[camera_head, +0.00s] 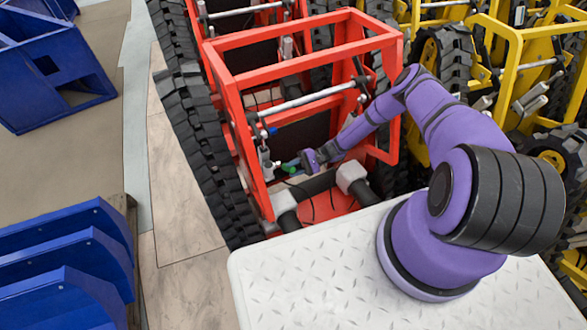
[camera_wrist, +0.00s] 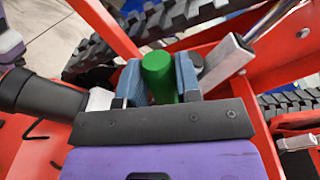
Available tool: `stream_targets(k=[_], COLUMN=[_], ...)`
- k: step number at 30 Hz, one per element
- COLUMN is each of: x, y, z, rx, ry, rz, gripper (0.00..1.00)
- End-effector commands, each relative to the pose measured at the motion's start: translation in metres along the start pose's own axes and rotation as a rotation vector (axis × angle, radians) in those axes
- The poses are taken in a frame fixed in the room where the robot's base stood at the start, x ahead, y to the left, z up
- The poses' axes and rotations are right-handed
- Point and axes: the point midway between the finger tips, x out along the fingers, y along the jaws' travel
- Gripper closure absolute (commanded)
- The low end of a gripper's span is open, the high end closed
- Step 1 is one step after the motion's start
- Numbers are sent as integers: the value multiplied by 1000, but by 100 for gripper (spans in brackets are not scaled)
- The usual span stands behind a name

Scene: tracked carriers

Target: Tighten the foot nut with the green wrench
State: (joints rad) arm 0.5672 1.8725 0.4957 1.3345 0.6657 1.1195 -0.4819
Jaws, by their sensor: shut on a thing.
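The green wrench shows only in part, as a green rounded handle (camera_wrist: 158,76) between my finger pads in the wrist view. In the head view it is a small green spot (camera_head: 289,168) inside the red frame. My gripper (camera_wrist: 160,82) is shut on that handle, with a blue pad on each side. In the head view my gripper (camera_head: 303,163) reaches down inside the red frame, near its left side. The wrench's head is hidden, and I cannot make out the foot nut in either view.
The red carrier frame (camera_head: 309,82) surrounds my gripper with bars on several sides. A grey metal bracket (camera_wrist: 225,65) stands close right of the fingers. Black tracks (camera_head: 205,150) run along the left. Yellow carriers (camera_head: 505,40) stand at right, blue bins (camera_head: 65,65) at left.

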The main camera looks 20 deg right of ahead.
Motion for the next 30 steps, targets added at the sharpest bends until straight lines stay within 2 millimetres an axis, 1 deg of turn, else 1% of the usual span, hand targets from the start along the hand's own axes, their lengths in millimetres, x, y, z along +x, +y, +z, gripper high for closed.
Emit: stream_targets(k=[1, 2, 3, 4, 8, 21, 30], x=[0, 0, 0, 0, 0, -1, -1], y=[0, 0, 0, 0, -2, -19, -20], z=[0, 0, 0, 0, 0, -1, -1], rx=[-1, -1, -1, -1, 3, 96, 100], ry=[-1, -1, -1, 0, -1, -4, -4], rz=[0, 0, 0, 0, 0, 6, 6], gripper=[83, 90, 99, 100, 100, 100, 100])
